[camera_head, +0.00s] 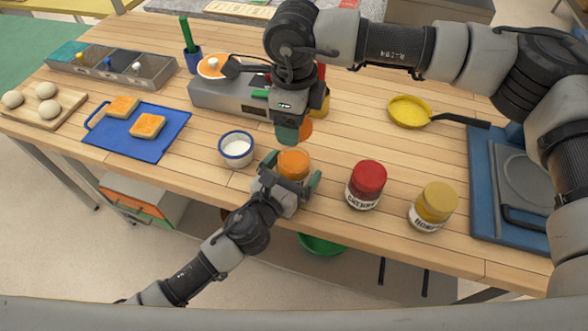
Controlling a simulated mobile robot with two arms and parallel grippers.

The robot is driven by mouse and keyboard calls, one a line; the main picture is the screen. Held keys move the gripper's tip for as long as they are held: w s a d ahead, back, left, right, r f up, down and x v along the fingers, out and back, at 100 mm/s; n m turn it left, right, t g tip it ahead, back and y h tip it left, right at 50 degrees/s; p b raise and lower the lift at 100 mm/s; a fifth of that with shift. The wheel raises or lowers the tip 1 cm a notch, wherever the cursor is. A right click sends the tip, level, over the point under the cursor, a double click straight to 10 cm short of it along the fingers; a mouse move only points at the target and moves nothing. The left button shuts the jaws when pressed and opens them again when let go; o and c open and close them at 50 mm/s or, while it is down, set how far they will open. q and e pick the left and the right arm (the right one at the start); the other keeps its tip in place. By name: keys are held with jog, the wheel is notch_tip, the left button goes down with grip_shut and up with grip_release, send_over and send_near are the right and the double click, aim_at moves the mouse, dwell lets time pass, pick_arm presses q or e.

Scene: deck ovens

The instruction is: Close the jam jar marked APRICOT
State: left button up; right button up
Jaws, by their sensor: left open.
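An orange-topped jar (293,164) stands near the front edge of the table; its label is hidden, so I cannot read APRICOT on it. My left gripper (294,183) is open, with its fingers on either side of this jar. My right gripper (289,133) points down just above and behind the jar. An orange round piece (306,128) shows beside its teal fingertip; whether it is held is unclear. A red-lidded jar marked CHERRY (368,174) and a yellow-lidded jar marked HONEY (438,197) stand to the right.
A white bowl with a blue rim (249,160) stands left of the jar. A grey appliance (215,98) is behind it. A blue board (112,142) with toast lies left. A yellow pan (404,123) and a blue-grey press (480,165) are right. Bare wood lies between pan and jars.

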pick_arm(q)
jog(key=shift+w+d, duration=0.25)
jog(key=shift+w, duration=0.1)
jog(key=c, duration=1.2)
pick_arm(e)
send_over(295, 162)
jog(key=shift+f, duration=2.45)
jog(key=shift+f, duration=0.1)
jog(key=shift+f, duration=0.8)
jog(key=shift+f, duration=0.55)
